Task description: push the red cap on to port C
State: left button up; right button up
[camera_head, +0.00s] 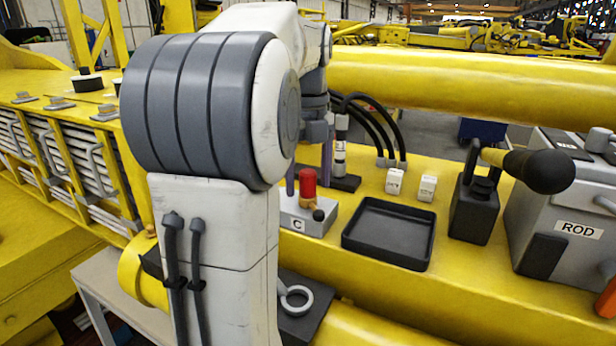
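The grey block marked C (318,228) sits on the yellow boom. The red cap (308,181) is upright directly above an orange-brown fitting (307,202) on this block, and appears to touch it. I cannot tell how far down the cap sits. My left gripper (308,188) points down from the wrist, partly hidden behind my large white and grey arm. Its two purple fingers stand apart, one to each side of the cap, with small gaps visible. My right gripper is not in view.
A black empty tray (388,262) lies right of the block. A ring-ended part (296,299) lies in front. A yellow tube (450,90) crosses behind.

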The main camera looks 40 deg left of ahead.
pick_arm(q)
notch_tip(320, 180, up, 10)
jog(key=shift+r+p, duration=0.25)
jog(key=shift+p, duration=0.25)
dwell(0.3)
